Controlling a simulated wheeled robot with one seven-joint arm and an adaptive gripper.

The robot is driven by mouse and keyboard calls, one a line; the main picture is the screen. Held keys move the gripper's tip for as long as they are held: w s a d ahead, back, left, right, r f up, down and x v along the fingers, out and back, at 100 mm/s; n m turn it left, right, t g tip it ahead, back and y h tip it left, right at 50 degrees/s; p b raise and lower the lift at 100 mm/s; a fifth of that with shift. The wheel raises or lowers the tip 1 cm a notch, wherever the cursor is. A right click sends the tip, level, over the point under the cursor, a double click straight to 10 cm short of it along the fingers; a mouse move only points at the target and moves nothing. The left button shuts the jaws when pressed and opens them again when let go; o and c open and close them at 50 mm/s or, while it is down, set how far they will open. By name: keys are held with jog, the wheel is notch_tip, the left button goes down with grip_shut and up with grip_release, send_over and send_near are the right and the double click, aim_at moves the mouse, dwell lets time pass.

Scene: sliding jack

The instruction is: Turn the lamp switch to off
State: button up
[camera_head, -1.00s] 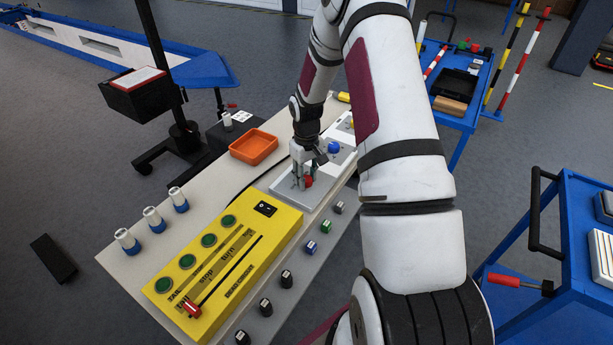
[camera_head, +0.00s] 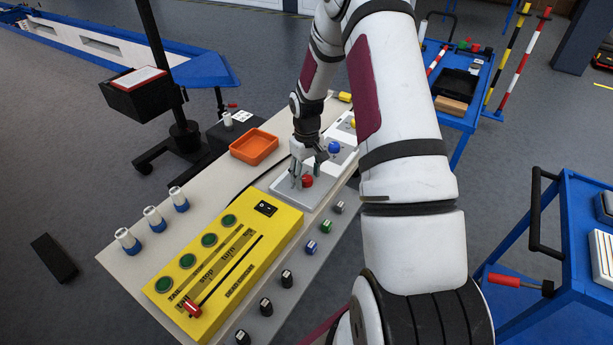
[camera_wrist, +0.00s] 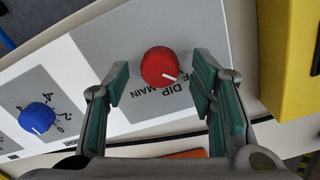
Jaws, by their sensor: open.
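A red rotary knob (camera_head: 307,181) sits on a white and grey panel (camera_head: 283,188). In the wrist view the red knob (camera_wrist: 161,66) has a white pointer line aimed to the lower right, with "DIP", "MAIN" and a partly hidden label beside it. My gripper (camera_head: 305,177) is above this knob. In the wrist view its green-padded fingers (camera_wrist: 160,88) are spread apart on either side of the knob, with gaps. Part of the lettering to the right is hidden by the right finger.
A blue knob (camera_head: 334,147) with numbers stands farther along the panel row. A yellow control box (camera_head: 232,262) with green buttons and a black rocker switch (camera_head: 265,209) is to the near left. An orange tray (camera_head: 254,147) lies behind.

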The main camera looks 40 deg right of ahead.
notch_tip(320, 180, up, 11)
dwell(0.4)
dwell(0.4)
notch_tip(320, 180, up, 11)
send_over(306, 178)
jog(key=s+a, duration=0.3)
jog(key=a, duration=0.3)
jog(key=s+a+r+t+h+p, duration=0.1)
jog(key=s+a+r+t+p, duration=0.1)
jog(key=s+a+r, duration=0.7)
jog(key=s+a+r+t, duration=0.1)
jog(key=s+a+r, duration=0.1)
jog(key=s, duration=0.6)
jog(key=s+a+r+t+y+p, duration=0.1)
jog(key=s+a+r, duration=0.2)
jog(key=s, duration=0.6)
jog(key=shift+s+a+r, duration=0.15)
jog(key=shift+a+r, duration=0.2)
jog(key=shift+a, duration=0.4)
